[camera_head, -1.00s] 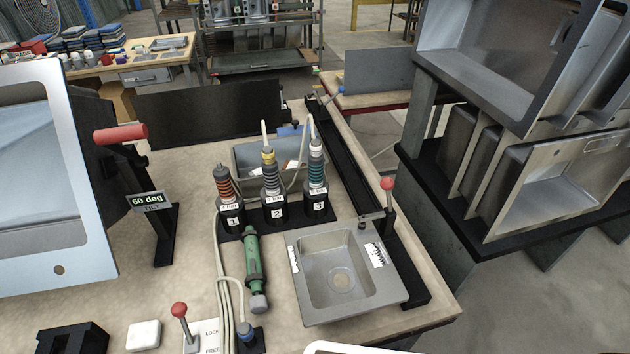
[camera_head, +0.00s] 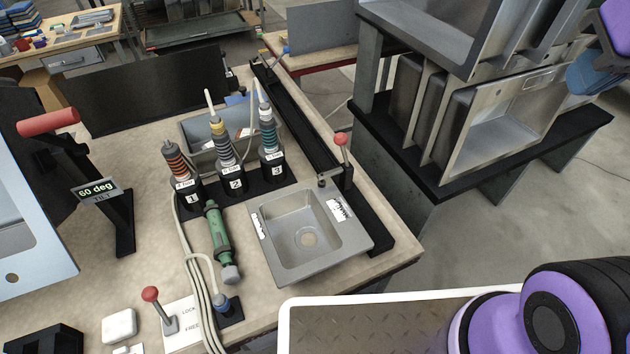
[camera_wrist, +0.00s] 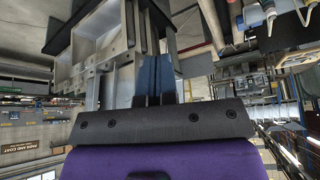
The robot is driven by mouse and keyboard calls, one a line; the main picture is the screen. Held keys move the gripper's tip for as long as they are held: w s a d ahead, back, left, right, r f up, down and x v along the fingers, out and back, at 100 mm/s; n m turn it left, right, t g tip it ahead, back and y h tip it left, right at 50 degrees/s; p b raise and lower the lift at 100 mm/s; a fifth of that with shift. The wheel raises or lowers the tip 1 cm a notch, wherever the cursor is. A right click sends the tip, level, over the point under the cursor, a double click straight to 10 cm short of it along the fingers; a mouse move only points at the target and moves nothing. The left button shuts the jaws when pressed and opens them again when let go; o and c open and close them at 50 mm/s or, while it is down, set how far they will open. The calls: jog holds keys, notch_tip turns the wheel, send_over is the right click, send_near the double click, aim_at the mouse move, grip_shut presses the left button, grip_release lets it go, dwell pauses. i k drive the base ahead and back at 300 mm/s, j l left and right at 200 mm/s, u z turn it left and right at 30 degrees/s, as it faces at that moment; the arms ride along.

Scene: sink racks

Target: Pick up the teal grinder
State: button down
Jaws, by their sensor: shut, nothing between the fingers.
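The teal grinder (camera_head: 268,133) stands upright in the black holder marked 3, at the right end of a row of three, with a pale cable rising from its top. My gripper (camera_wrist: 155,80) shows in the wrist view as two dark blue fingers close together, shut and empty. The wrist view appears upside down. The fingers are well apart from the grinders, which show only partly at its top right edge; I cannot tell which is teal there. In the head view, my purple arm is at the right, away from the grinders.
A green tool (camera_head: 218,235) lies in front. A small steel sink (camera_head: 265,225) and red-knobbed lever (camera_head: 341,140) are close right. A sink rack (camera_head: 440,185) stands further right.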

aim_at(270, 152)
jog(key=i+j+u, duration=0.1)
jog(key=u, duration=0.65)
jog(key=i, duration=0.05)
